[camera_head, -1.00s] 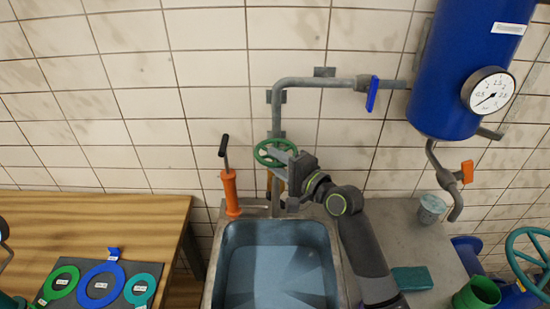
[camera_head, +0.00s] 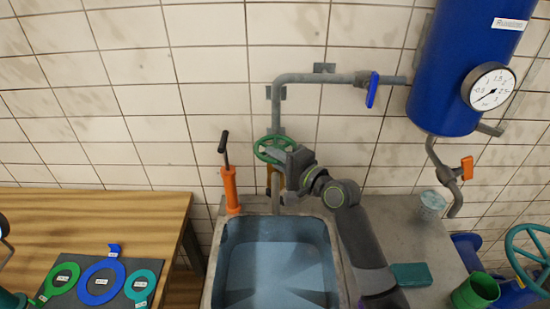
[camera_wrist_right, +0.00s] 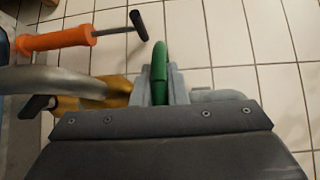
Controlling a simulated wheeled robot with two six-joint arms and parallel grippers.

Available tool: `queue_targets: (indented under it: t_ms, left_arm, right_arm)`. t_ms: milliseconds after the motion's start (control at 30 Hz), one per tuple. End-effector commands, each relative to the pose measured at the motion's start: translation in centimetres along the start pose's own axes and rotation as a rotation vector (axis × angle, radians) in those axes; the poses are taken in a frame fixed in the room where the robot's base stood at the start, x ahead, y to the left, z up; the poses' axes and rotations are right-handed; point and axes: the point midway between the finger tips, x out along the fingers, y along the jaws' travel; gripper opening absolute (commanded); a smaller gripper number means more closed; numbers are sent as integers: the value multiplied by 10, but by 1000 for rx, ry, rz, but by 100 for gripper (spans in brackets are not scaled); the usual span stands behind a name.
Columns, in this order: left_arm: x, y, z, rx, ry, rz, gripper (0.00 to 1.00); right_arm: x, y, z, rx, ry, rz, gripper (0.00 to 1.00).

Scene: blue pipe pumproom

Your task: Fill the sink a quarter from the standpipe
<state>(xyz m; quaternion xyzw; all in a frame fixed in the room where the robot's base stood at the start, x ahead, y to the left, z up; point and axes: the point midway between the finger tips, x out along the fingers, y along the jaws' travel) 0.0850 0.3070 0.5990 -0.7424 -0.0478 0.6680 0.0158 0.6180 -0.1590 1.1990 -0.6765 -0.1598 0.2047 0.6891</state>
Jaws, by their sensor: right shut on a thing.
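The sink (camera_head: 216,262) is a grey metal basin with a bluish inside; I cannot tell how much water it holds. The standpipe (camera_head: 277,112) is a grey pipe rising behind the sink and bending right toward the tank. Its green handwheel (camera_head: 268,143) sits above a yellowish valve body, which shows in the right wrist view (camera_wrist_right: 92,88). My right gripper (camera_head: 279,154) is shut on the handwheel rim; in the right wrist view the green rim (camera_wrist_right: 159,62) stands between the fingers (camera_wrist_right: 159,86). My left gripper is not in view.
An orange hand pump (camera_head: 230,188) stands at the sink's back left corner. A blue lever (camera_head: 372,90) is on the upper pipe. A blue tank (camera_head: 455,75) with a gauge (camera_head: 489,88) hangs right. A cup (camera_head: 431,205) and teal sponge (camera_head: 410,274) lie on the right counter.

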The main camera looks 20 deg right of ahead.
Motion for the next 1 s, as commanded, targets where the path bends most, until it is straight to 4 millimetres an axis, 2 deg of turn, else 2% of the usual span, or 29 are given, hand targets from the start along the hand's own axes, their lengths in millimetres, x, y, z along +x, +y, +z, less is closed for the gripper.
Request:
queue_targets:
  t_ms: [600, 800, 1000]
  left_arm:
    - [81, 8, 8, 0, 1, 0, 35]
    - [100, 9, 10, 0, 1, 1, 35]
    - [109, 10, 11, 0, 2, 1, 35]
  right_arm:
    - [-7, 7, -12, -25, -346, 12, 0]
    - [-8, 5, -14, -30, -444, 14, 0]
    - [-9, 2, -15, -32, -500, 17, 0]
